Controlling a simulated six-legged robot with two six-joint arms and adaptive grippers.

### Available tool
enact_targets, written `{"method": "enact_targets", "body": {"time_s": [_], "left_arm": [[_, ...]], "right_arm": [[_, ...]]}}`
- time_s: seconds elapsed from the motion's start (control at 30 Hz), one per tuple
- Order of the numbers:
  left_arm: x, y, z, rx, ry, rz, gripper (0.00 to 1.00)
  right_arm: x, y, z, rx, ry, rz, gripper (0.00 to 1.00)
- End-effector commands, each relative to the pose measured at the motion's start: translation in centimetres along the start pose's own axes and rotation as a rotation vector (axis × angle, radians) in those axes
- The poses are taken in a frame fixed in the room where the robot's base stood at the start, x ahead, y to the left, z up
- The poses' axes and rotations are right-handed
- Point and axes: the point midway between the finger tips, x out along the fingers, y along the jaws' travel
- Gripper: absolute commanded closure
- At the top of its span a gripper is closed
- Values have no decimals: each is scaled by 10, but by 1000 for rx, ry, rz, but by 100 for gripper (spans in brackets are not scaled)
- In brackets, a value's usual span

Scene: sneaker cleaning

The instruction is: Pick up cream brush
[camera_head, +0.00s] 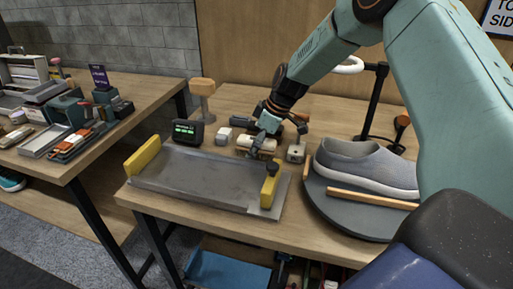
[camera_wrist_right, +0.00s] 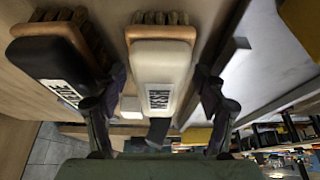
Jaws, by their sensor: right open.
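The cream brush (camera_head: 256,146) lies on the table behind the grey tray. In the right wrist view the cream brush (camera_wrist_right: 160,68) has a pale top with a dark label, a wooden edge and brown bristles. My right gripper (camera_head: 264,134) is low over it. In the wrist view its fingers (camera_wrist_right: 158,92) are open, one on each side of the brush, with gaps visible. A black brush (camera_wrist_right: 58,60) with a white label lies beside the left finger. My left gripper is not in view.
The tray (camera_head: 200,175) has yellow ends. A black display (camera_head: 187,132) with green digits and small pale blocks (camera_head: 296,152) stand near the brush. A grey sneaker (camera_head: 365,165) rests on a round stand (camera_head: 340,212) at the right. A second bench (camera_head: 50,165) holds more items.

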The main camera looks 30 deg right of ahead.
Motion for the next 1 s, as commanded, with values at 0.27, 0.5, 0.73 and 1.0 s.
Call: {"method": "enact_targets", "body": {"time_s": [0.27,0.5,0.73,1.0], "left_arm": [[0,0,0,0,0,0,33],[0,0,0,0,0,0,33],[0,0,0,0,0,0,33],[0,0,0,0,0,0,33]], "right_arm": [[0,0,0,0,0,0,38],[0,0,0,0,0,0,58],[0,0,0,0,0,0,78],[0,0,0,0,0,1,94]]}}
